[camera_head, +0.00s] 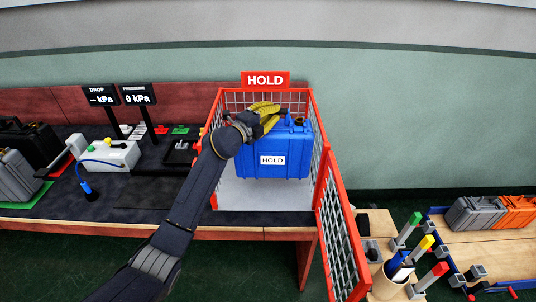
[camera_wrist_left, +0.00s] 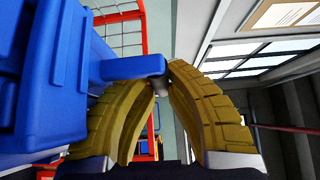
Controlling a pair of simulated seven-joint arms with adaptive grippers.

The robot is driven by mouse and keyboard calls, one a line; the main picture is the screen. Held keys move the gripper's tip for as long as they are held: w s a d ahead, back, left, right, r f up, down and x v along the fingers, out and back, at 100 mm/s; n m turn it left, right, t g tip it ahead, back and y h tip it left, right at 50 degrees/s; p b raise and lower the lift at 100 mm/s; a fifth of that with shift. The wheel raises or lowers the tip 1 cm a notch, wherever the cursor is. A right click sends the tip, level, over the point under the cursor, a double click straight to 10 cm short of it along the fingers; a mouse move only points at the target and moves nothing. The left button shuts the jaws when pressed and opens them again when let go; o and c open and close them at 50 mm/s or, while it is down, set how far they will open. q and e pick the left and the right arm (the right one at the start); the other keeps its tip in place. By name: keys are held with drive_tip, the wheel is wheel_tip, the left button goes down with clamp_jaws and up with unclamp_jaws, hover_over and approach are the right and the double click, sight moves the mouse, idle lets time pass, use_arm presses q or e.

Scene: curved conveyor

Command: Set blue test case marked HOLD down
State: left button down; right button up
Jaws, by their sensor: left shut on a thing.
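The blue test case (camera_head: 285,160) with a white HOLD label is upright inside the red-framed wire cage (camera_head: 318,140) under the red HOLD sign (camera_head: 265,80). My left gripper (camera_head: 266,112), with yellow fingers, is shut on the case's top handle. In the left wrist view the fingers (camera_wrist_left: 168,85) close around the blue handle, and the case body (camera_wrist_left: 45,80) fills the left side. Whether the case's underside touches the pale cage floor (camera_head: 262,198) is hard to tell; bare floor shows in front of it. My right gripper is not in view.
The cage's mesh door (camera_head: 340,235) stands open at the front right. At right, a conveyor (camera_head: 490,250) carries grey and orange cases (camera_head: 475,213).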

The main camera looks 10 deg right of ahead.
sight(272, 129)
use_arm(q)
drive_tip(key=shift+f, duration=3.35)
drive_tip(key=c, duration=1.8)
unclamp_jaws()
drive_tip(key=shift+f, duration=0.2)
drive_tip(key=shift+c, duration=0.2)
drive_tip(key=o, duration=0.4)
drive_tip(key=shift+s+a+r, duration=0.1)
drive_tip(key=shift+v, duration=3.65)
